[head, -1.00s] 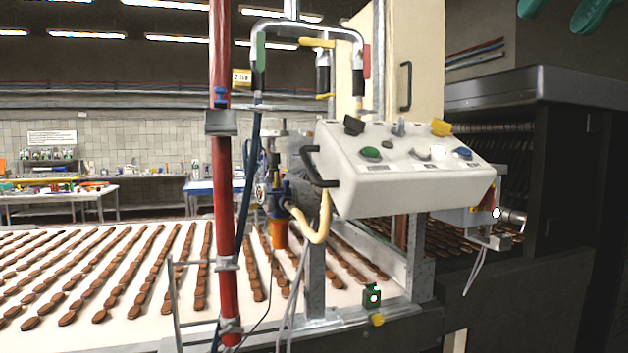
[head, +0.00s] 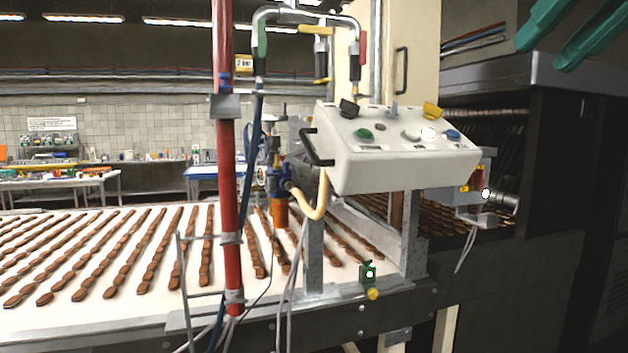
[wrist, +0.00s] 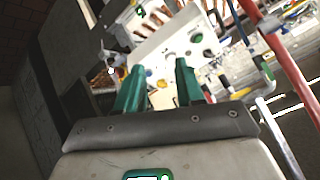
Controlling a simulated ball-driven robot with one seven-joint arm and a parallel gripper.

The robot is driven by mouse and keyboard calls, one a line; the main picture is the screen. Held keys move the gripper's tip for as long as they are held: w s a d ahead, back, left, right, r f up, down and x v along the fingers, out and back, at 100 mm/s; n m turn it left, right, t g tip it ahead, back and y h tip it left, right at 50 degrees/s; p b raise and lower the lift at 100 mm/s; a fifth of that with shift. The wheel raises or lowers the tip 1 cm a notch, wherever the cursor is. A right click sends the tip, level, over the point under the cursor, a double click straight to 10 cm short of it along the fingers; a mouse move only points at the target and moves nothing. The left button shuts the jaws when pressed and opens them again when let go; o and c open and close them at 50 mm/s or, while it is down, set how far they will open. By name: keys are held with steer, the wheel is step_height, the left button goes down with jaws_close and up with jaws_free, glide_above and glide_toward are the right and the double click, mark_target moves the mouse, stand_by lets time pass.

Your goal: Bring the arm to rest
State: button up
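My gripper (head: 543,55) shows at the top right of the head view as two teal fingers pointing down and left. In the wrist view my gripper (wrist: 160,64) has its two teal fingers apart, with no object held between them. Beyond them is the white control panel (wrist: 150,45). In the head view the same control panel (head: 395,168), with colored buttons and a black handle, stands left of and below the fingers. The fingers look clear of it. The rest of the arm is out of the head view.
A conveyor (head: 90,320) with rows of brown biscuits runs along the left. A red pipe (head: 224,165) stands upright in front of it. A dark machine housing (head: 560,150) fills the right, below the fingers. Metal tubing (head: 300,18) stands above the panel.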

steer(key=w+d+f+y, duration=0.2)
steer(key=w+f, duration=0.3)
steer(key=f, duration=0.5)
steer(key=w+d+f+y, duration=0.1)
steer(key=w+f, duration=0.4)
steer(key=f, duration=0.4)
step_height(320, 180, down, 26)
steer(key=s+a+r+g, duration=0.1)
steer(key=s, duration=0.1)
steer(key=s+f+g+h, duration=0.1)
steer(key=s+f+g, duration=0.1)
steer(key=s+f, duration=0.6)
steer(key=s+f+g+h, duration=0.2)
steer(key=s+f, duration=0.3)
steer(key=f, duration=0.8)
steer(key=s+d+f+n+g+h, duration=0.1)
steer(key=s+f, duration=0.4)
steer(key=s, duration=0.5)
steer(key=s+d+f+n+g+h, duration=0.1)
steer(key=s+f, duration=0.4)
steer(key=s, duration=0.5)
steer(key=shift+s+d+f+g+h, duration=0.3)
steer(key=shift+d+g+h, duration=0.2)
steer(key=shift+g, duration=0.3)
